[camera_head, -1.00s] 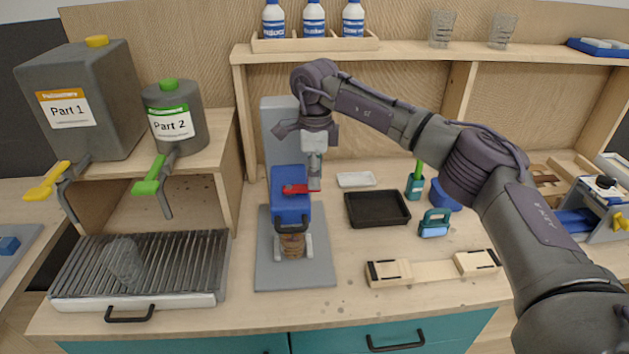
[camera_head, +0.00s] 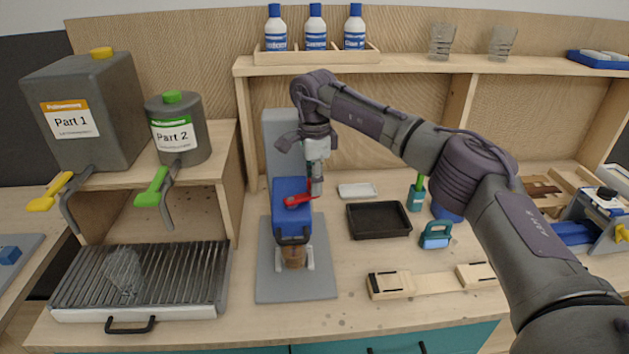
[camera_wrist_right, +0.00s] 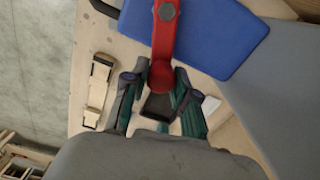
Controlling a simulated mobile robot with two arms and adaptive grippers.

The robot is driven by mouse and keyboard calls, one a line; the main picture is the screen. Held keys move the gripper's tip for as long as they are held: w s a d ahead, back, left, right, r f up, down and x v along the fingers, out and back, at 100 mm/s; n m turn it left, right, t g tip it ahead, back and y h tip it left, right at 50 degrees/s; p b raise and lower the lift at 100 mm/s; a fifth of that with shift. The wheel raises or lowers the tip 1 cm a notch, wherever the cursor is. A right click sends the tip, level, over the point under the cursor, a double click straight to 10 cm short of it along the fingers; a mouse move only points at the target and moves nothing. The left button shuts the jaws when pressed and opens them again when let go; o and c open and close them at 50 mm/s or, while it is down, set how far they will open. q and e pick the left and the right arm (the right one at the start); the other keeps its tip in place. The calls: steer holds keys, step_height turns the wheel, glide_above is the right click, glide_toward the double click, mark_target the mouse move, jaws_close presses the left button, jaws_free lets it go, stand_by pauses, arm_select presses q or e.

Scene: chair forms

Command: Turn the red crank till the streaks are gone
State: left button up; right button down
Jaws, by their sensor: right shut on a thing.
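The red crank (camera_head: 298,200) sits on top of the blue mixer head (camera_head: 290,186), its arm pointing right and slightly away. My right gripper (camera_head: 317,188) reaches down from above and is shut on the outer end of the crank. In the right wrist view the crank (camera_wrist_right: 163,40) runs to its end between the two fingers of the gripper (camera_wrist_right: 158,92). A cup (camera_head: 293,256) with brown contents stands beneath the mixer head on the grey base plate (camera_head: 295,288). Its contents look fairly even, but fine streaks are too small to tell. My left gripper is not in view.
Left are the Part 1 canister (camera_head: 85,110), Part 2 canister (camera_head: 180,130) and a grate (camera_head: 180,280) with a clear cup (camera_head: 123,270) on it.

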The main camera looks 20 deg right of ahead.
steer(key=c, duration=0.9)
jaws_free()
step_height(320, 180, up, 12)
